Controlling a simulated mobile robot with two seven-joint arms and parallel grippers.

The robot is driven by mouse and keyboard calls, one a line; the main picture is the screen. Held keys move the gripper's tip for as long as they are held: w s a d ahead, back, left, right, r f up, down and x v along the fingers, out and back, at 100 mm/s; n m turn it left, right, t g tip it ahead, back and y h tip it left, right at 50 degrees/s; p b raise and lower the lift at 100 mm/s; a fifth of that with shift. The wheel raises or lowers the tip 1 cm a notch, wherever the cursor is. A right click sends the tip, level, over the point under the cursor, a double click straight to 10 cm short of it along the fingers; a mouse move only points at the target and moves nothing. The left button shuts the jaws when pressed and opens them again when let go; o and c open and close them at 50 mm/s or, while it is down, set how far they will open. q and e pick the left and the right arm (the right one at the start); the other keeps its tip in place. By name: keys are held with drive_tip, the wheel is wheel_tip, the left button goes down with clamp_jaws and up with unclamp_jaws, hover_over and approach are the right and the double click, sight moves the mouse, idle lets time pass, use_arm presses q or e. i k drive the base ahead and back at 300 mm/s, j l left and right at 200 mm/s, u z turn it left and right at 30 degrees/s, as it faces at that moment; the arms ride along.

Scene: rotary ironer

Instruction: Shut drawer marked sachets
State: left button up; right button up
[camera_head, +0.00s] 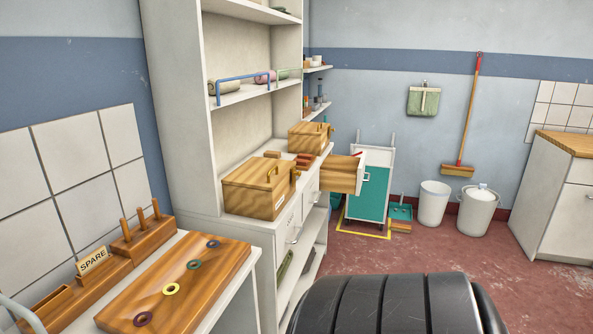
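One drawer (343,174) stands pulled out from the white cabinet, at the middle of the head view. Its wooden side shows, and its pale front with a handle faces right. Any marking on its front is too small or turned away to read, so I cannot tell whether it is the sachets drawer. A closed drawer front (289,231) with a handle sits nearer in the same cabinet; its label is also unreadable. Neither of my grippers is in view.
Wooden boxes (258,187) stand on the cabinet top. A teal and white cart (370,190) stands behind the open drawer. A side table with a wooden board (180,283) is at the near left. Red floor (440,248) is clear on the right.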

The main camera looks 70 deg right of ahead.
sight(336, 168)
drive_tip(key=z, duration=1.4)
drive_tip(key=i+l+z, duration=0.1)
drive_tip(key=l+z, duration=0.25)
drive_tip(key=i+l+z, duration=0.1)
drive_tip(key=l+z, duration=0.25)
drive_tip(key=i+l+z, duration=0.15)
drive_tip(key=z, duration=0.2)
drive_tip(key=i+l, duration=0.25)
drive_tip(key=l, duration=0.15)
drive_tip(key=i+l, duration=0.3)
drive_tip(key=i+l+u, duration=0.15)
drive_tip(key=u, duration=0.3)
drive_tip(key=i+l+u, duration=0.25)
drive_tip(key=u, duration=0.2)
drive_tip(key=i+l, duration=0.05)
drive_tip(key=i, duration=0.05)
